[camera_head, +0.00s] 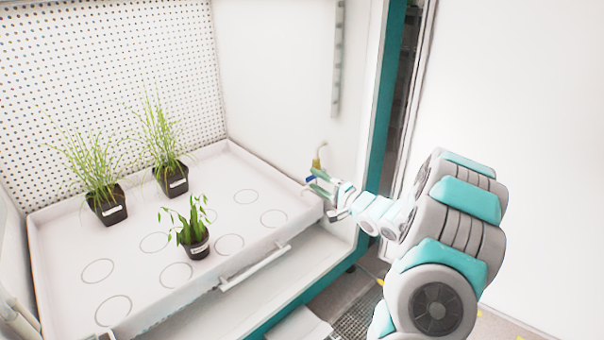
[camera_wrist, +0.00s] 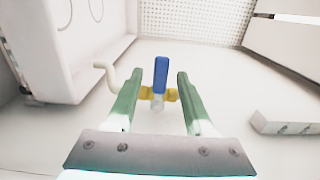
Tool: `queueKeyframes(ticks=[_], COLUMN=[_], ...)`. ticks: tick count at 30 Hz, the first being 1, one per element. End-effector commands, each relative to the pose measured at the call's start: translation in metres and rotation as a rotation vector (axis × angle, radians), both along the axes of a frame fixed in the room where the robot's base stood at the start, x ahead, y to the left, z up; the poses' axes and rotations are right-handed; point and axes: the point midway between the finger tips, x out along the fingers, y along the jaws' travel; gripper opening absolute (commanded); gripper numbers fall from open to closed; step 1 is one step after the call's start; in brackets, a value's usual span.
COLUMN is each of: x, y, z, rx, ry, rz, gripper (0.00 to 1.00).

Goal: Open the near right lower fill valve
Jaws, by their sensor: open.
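The fill valve has a blue lever handle (camera_wrist: 161,76) and a yellow brass body (camera_wrist: 146,93), mounted on the chamber's white side wall. In the wrist view the blue handle stands lengthwise between my two green fingers, with a gap on each side. My gripper (camera_wrist: 160,82) is open, its fingers on either side of the valve; I cannot tell whether they touch the brass body. In the head view my gripper (camera_head: 318,186) is at the right wall by the tray's corner. There the valve's brass part (camera_head: 317,163) shows just above it, and the rest is mostly hidden.
A white tray (camera_head: 262,172) with marked circles holds three potted plants, one nearest (camera_head: 195,240). A pale curved spout (camera_wrist: 107,75) lies left of my fingers, near the tray wall. A grey block (camera_wrist: 285,124) is on the wall to the right. A handle bar (camera_head: 255,268) runs along the tray's front.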

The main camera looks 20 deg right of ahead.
Motion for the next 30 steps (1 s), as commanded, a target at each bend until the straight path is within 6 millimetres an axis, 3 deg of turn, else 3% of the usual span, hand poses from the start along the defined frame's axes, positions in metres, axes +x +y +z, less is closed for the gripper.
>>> queueKeyframes(ticks=[10, 23, 30], x=[0.043, 0.052, 0.052], y=[0.016, 0.019, 0.019], z=[0.000, 0.000, 0.000], rx=[-0.002, -0.001, -0.001], ry=[-0.001, 0.001, 0.001], rz=[0.000, -0.001, -0.001], gripper=[0.54, 0.54, 0.28])
